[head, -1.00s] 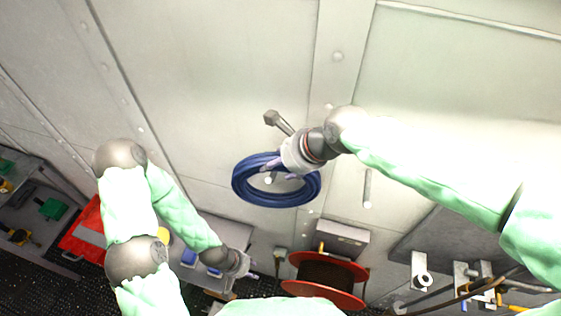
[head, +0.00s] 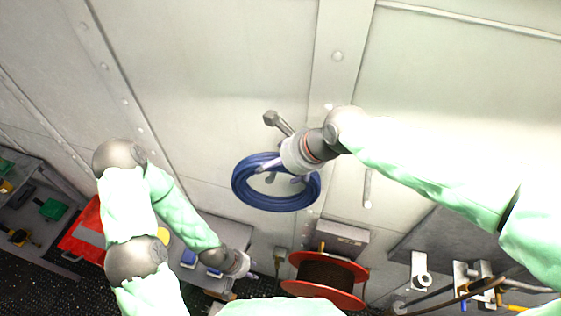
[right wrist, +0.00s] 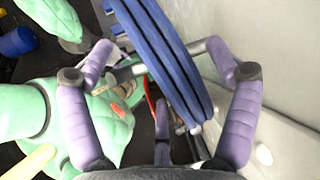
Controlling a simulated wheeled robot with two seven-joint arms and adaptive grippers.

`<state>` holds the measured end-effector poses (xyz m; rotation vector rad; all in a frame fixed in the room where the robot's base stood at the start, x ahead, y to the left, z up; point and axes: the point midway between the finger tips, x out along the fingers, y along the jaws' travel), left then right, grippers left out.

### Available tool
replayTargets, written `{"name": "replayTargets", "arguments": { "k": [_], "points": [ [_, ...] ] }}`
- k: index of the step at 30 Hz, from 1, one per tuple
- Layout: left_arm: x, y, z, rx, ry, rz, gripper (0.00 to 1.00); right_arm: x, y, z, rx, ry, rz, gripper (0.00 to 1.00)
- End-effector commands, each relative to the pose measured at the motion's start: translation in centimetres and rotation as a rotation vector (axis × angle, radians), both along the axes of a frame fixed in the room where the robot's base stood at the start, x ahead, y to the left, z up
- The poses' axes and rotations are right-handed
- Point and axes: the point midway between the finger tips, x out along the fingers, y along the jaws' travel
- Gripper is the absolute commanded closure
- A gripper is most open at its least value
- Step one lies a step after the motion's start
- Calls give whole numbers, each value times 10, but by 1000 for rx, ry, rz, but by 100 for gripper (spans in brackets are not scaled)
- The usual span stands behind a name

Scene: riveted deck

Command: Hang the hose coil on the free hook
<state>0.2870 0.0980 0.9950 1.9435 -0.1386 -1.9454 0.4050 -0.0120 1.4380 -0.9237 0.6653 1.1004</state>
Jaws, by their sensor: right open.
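The blue hose coil (head: 240,190) is against the pale wall in the middle of the head view. A metal peg hook (head: 270,179) shows inside its ring. In the right wrist view the coil (right wrist: 165,60) stands between my spread fingers, and a metal rod (right wrist: 128,72) shows on both sides of it, so the coil appears to hang on that hook. My right gripper (head: 280,174) is open around the coil's upper part, fingers apart from it. Another hook (head: 367,188) on the right is bare. My left gripper (head: 247,267) is low, away from the coil; its fingers are too small to judge.
A red reel (head: 345,299) stands below, beside a grey box (head: 343,236). A red case (head: 80,238) is at lower left.

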Motion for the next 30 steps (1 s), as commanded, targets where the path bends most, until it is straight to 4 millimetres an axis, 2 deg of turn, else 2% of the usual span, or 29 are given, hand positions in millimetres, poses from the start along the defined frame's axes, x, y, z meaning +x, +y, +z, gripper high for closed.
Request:
{"name": "replayTargets", "arguments": {
  "k": [7, 21, 30],
  "points": [
    [0, 0, 0, 0, 0, 0, 60, -5, -8, 15, 2, -3, -1, 11],
    [0, 0, 0, 0, 0, 0, 60, -33, -46, 86, 3, -5, -2, 11],
    [0, 0, 0, 0, 0, 0, 60, -40, -54, 101, 2, -3, -1, 11]
  ]
}}
